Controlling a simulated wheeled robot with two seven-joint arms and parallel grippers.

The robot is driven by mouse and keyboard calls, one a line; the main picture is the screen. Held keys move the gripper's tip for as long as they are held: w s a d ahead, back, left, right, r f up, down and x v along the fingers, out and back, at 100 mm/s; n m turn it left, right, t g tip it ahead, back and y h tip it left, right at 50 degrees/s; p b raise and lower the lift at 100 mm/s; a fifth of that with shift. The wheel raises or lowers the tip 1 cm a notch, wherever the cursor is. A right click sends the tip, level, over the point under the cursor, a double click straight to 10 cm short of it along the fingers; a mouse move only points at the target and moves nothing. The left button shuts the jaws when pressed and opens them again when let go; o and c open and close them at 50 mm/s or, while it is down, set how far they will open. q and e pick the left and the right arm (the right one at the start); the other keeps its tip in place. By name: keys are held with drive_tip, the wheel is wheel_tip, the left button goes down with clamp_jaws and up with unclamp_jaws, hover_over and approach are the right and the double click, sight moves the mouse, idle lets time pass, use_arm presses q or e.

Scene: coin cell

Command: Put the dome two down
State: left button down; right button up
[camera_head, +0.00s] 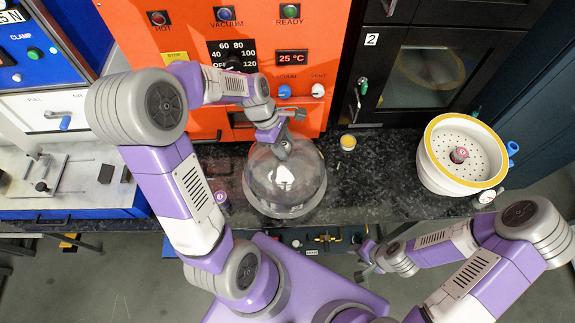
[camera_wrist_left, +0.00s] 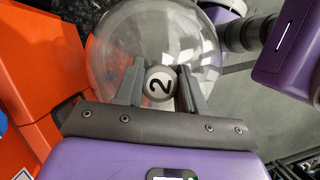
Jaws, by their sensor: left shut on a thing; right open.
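Dome two (camera_head: 287,185) is a clear dome with a pale rim at its base. It is at the front of the dark speckled counter, below the orange oven, and its rim overlaps the counter's front edge in the head view. My left gripper (camera_head: 282,152) is at its top, shut on its knob. In the left wrist view the knob (camera_wrist_left: 160,84) is a white disc marked 2 between the two fingers, with the clear dome (camera_wrist_left: 118,45) behind. I cannot tell whether the rim touches the counter. My right gripper (camera_head: 362,262) is open and empty, in front of the counter.
A white perforated pot (camera_head: 436,170) with a yellow rim stands at the counter's right. A small yellow-topped cup (camera_head: 348,142) is right of the dome. The orange oven (camera_head: 215,45) rises behind. Bare counter (camera_head: 385,165) lies between dome and pot.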

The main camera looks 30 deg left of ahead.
use_arm(q)
wheel_tip(320, 180, down, 3)
drive_tip(key=shift+s+r, duration=0.1)
drive_tip(key=shift+r, duration=0.05)
wheel_tip(320, 180, down, 4)
drive_tip(key=shift+r+b, duration=0.25)
drive_tip(key=shift+b, duration=0.3)
drive_tip(key=shift+f, duration=0.45)
drive_tip(key=c, duration=0.7)
unclamp_jaws()
drive_tip(key=shift+o, duration=0.2)
